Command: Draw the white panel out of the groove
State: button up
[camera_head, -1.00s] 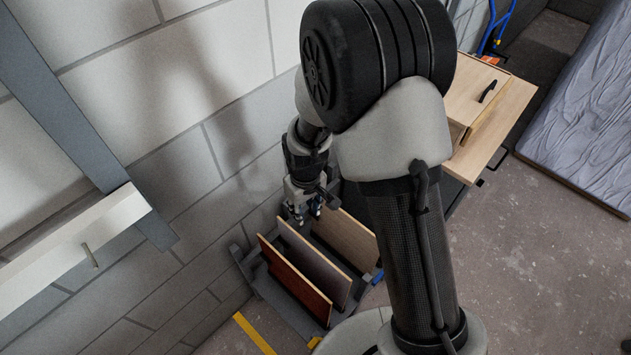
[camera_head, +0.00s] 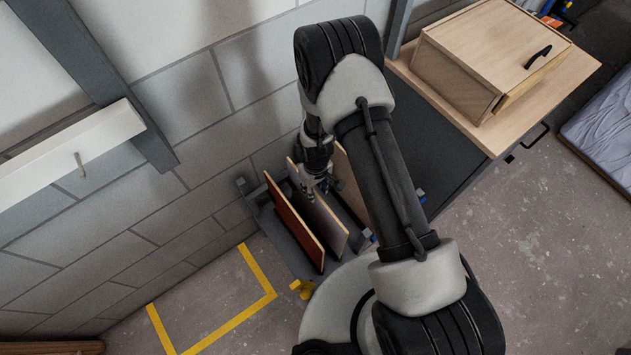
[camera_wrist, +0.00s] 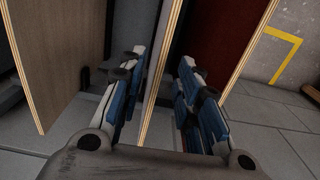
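The white panel (camera_head: 321,222) looks grey in the head view and stands upright in the middle of a dark floor rack. In the wrist view its pale face and plywood edge (camera_wrist: 158,88) rise between my fingers. My gripper (camera_head: 316,182) is down at the panel's top edge, and in the wrist view (camera_wrist: 162,58) its blue-padded fingers straddle the panel, one on each side. The fingers look spread, with a narrow gap to the panel; contact is not clear. The groove holding the panel's lower edge is hidden.
A red-brown panel (camera_head: 295,226) stands on one side of the white panel and a wood-coloured panel (camera_head: 349,182) on the other. The block wall is close behind. Yellow tape (camera_head: 229,322) marks clear floor to the left. A wooden box (camera_head: 482,62) sits on the bench at right.

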aim_at(316, 193)
notch_tip(316, 193, down, 8)
jog(key=b, duration=0.2)
jog(key=shift+f, duration=0.1)
jog(key=shift+c, duration=0.3)
grip_shut()
dwell(0.4)
jog(key=shift+r, duration=0.2)
dwell(0.5)
jog(key=shift+r+p, duration=1.55)
jog(key=shift+r, duration=0.9)
